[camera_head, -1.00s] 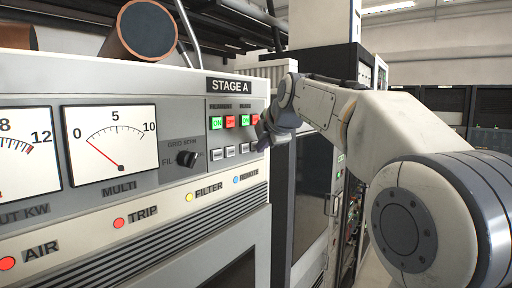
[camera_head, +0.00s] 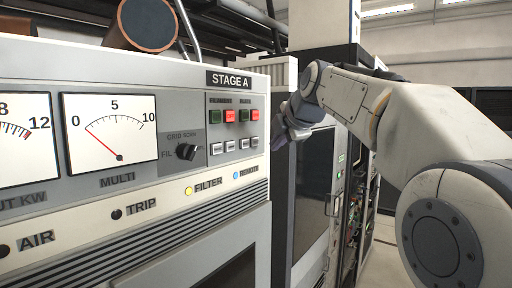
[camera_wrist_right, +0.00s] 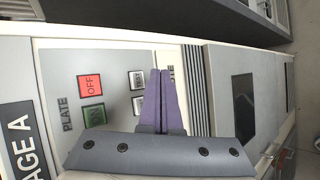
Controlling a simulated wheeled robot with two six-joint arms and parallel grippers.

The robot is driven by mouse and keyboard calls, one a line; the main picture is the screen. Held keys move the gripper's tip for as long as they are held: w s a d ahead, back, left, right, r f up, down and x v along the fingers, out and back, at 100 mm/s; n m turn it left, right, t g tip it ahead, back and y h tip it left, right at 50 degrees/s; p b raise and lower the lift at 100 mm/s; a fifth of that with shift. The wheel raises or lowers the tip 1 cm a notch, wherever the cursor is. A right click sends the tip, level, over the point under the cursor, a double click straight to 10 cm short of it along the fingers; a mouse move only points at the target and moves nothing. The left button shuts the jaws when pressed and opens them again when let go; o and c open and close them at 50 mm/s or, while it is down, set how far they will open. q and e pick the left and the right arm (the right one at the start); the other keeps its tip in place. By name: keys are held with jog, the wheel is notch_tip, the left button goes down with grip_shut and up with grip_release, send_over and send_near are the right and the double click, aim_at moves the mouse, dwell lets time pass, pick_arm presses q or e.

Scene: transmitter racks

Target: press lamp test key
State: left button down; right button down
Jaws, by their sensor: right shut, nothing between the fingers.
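The STAGE A panel (camera_head: 235,103) carries a row of small white keys (camera_head: 230,146) under the ON and OFF buttons. Two keys also show in the right wrist view (camera_wrist_right: 137,79); their lettering is too small to read, so I cannot tell which is the lamp test key. My right gripper (camera_head: 279,138) is just right of the panel's edge, apart from the keys. In the wrist view its purple fingers (camera_wrist_right: 159,75) are together and empty, and they cover part of the panel. My left gripper is not in view.
The red OFF button (camera_head: 230,116), yellow FILTER lamp (camera_head: 189,191) and blue REMOTE lamp (camera_head: 236,175) are lit. The TRIP lamp (camera_head: 117,214) and AIR lamp (camera_head: 4,249) are dark. A dark-doored cabinet (camera_head: 313,190) stands to the right.

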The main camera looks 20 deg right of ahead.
jog(key=shift+s+d+b, duration=0.35)
jog(key=shift+s+d, duration=0.3)
jog(key=shift+s, duration=0.2)
jog(key=s+a+f+m+g+y+b, duration=0.1)
jog(key=s+a+f+m+g, duration=0.1)
jog(key=s+a+f, duration=0.35)
jog(key=s+a+f+m+g+y+b, duration=0.1)
jog(key=s+a+f+m+g+b, duration=0.1)
jog(key=a+f, duration=0.6)
jog(key=s+a+f+m+g+b, duration=0.1)
jog(key=s+a+f+m+g, duration=0.15)
jog(key=f, duration=0.75)
jog(key=s+a+f+m+g+h+b, duration=0.1)
jog(key=s+f+m+g, duration=0.4)
jog(key=s+f, duration=1.7)
jog(key=s+a+m+b, duration=0.1)
jog(key=s+b, duration=0.1)
jog(key=shift+s+a+f+h+b, duration=0.15)
jog(key=shift+s+f+h+b, duration=0.15)
jog(key=shift+h, duration=0.1)
jog(key=shift+w+a, duration=0.1)
